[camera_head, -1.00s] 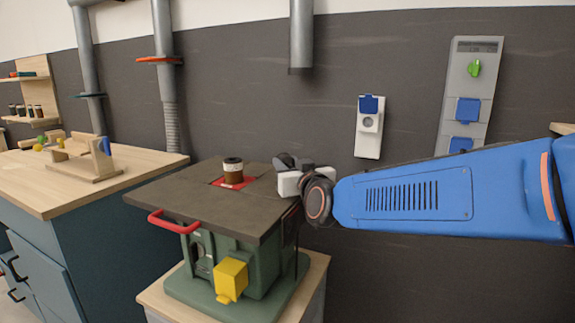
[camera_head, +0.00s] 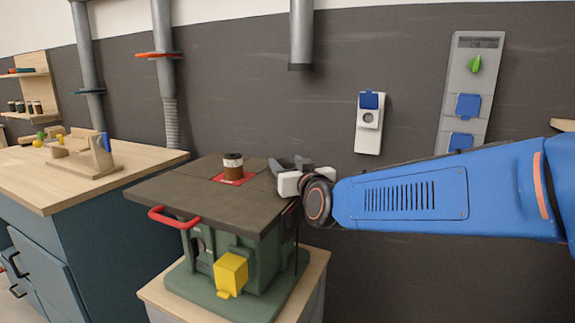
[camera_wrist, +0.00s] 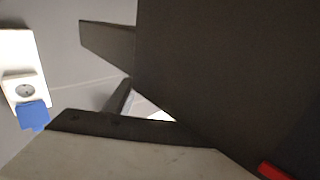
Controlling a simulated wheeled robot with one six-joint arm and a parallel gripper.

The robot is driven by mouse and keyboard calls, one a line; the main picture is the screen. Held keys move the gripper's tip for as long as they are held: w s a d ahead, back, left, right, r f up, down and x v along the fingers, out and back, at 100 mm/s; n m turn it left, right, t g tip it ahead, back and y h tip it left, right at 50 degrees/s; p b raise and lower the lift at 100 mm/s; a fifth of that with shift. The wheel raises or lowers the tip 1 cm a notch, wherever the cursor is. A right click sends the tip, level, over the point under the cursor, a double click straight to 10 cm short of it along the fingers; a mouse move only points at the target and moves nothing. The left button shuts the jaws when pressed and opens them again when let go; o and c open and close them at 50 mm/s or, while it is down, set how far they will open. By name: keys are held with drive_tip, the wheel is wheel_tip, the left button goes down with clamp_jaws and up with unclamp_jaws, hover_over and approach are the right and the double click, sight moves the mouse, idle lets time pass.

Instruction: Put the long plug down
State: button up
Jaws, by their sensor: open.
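My gripper (camera_head: 288,164) is at the right edge of the dark machine top (camera_head: 190,202), with its dark fingers spread apart at about the height of the top. In the wrist view the dark machine top (camera_wrist: 230,70) fills the right side, close to the fingers. No long plug can be made out clearly in either view. A thin dark bar (camera_wrist: 121,97) shows between the fingers in the wrist view; I cannot tell what it is. A brown cylinder with a pale band (camera_head: 233,167) stands upright on the red insert of the top, left of my gripper.
The green machine (camera_head: 262,262) with a red handle (camera_head: 174,218) stands on a wooden-topped stand. A wooden workbench (camera_head: 40,190) with wooden pieces is at the left. A wall socket (camera_head: 369,135) and a grey socket panel (camera_head: 481,85) are behind my arm.

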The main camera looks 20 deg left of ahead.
drive_tip(key=shift+r, duration=0.4)
drive_tip(key=shift+s+d+r, duration=0.15)
drive_tip(key=shift+s+r, duration=0.05)
drive_tip(key=shift+r, duration=0.05)
drive_tip(key=v, duration=1.1)
drive_tip(key=shift+s+d, duration=0.2)
drive_tip(key=shift+f, duration=0.1)
drive_tip(key=s+d+f+m+g+h, duration=0.1)
drive_tip(key=d+f+g+h, duration=0.15)
drive_tip(key=d+f, duration=0.75)
drive_tip(key=s+d+f+m+g+h, duration=0.15)
drive_tip(key=d+h, duration=0.25)
drive_tip(key=d, duration=1.3)
drive_tip(key=s+d+f+m+g+h, duration=0.2)
drive_tip(key=s+d+f, duration=0.4)
drive_tip(key=s+d, duration=0.3)
drive_tip(key=s+d+f+m+g+h, duration=0.3)
drive_tip(key=s+d+f, duration=0.3)
drive_tip(key=s+d, duration=0.3)
drive_tip(key=d, duration=0.3)
drive_tip(key=shift+s, duration=0.25)
